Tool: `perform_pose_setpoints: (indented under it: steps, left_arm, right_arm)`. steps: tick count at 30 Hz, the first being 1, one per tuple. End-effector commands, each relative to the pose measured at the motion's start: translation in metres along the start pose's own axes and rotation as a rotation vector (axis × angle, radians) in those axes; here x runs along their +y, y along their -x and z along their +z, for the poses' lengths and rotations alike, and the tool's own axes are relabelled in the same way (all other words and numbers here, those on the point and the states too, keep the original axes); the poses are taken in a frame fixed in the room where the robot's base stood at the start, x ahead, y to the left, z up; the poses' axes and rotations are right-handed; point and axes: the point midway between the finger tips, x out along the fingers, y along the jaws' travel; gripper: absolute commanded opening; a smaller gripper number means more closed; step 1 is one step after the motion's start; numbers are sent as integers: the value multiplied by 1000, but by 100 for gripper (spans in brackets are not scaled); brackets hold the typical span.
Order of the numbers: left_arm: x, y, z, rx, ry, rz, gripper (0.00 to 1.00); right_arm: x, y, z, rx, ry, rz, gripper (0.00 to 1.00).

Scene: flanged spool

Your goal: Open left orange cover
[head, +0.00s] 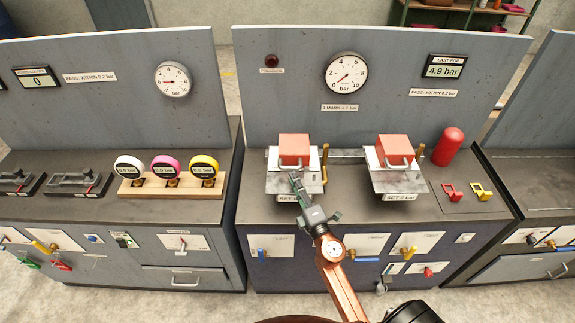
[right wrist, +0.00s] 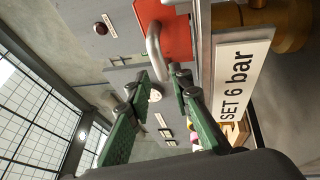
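The left orange cover (head: 293,146) sits closed on the left pale stand, above a plate partly hidden by my right gripper. Its metal handle shows in the right wrist view (right wrist: 153,48), on the red-orange face (right wrist: 177,38). My right gripper (head: 295,178) is at the front of this stand, just before the handle. In the right wrist view its two green fingers (right wrist: 166,84) stand apart, with the handle's lower end close to the tips. I cannot tell whether they touch it. My left gripper is not in view.
A second orange cover (head: 394,148) stands to the right, with a red cylinder (head: 447,146) beyond it. A brass lever (head: 324,163) is close on the left cover's right side. A "SET 6 bar" label (right wrist: 240,82) is near my right fingers. Three round gauges in a wooden rack (head: 171,187) stand left.

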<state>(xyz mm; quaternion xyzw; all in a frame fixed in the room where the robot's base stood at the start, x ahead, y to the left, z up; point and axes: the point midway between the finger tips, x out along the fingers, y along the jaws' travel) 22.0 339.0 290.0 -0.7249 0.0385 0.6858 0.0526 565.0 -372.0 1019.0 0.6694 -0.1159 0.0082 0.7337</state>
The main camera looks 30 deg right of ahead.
Motion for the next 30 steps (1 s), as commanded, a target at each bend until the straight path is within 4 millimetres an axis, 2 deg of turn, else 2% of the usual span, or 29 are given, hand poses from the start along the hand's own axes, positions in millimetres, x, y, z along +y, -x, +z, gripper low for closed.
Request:
perform_pose_setpoints:
  steps: [5, 12, 18, 22, 30]
  left_arm:
    - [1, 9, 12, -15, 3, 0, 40]
    - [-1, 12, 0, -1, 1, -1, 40]
    - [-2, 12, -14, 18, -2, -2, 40]
    - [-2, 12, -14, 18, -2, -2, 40]
    - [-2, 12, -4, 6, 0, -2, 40]
  right_arm:
    - [3, -29, 5, -8, 1, 1, 20]
    - [1, -53, 5, -7, 0, -1, 20]
    - [0, -58, 4, -5, 0, -1, 20]
    - [0, -58, 3, -5, -1, -1, 20]
    - [0, -58, 3, -4, -1, -1, 1]
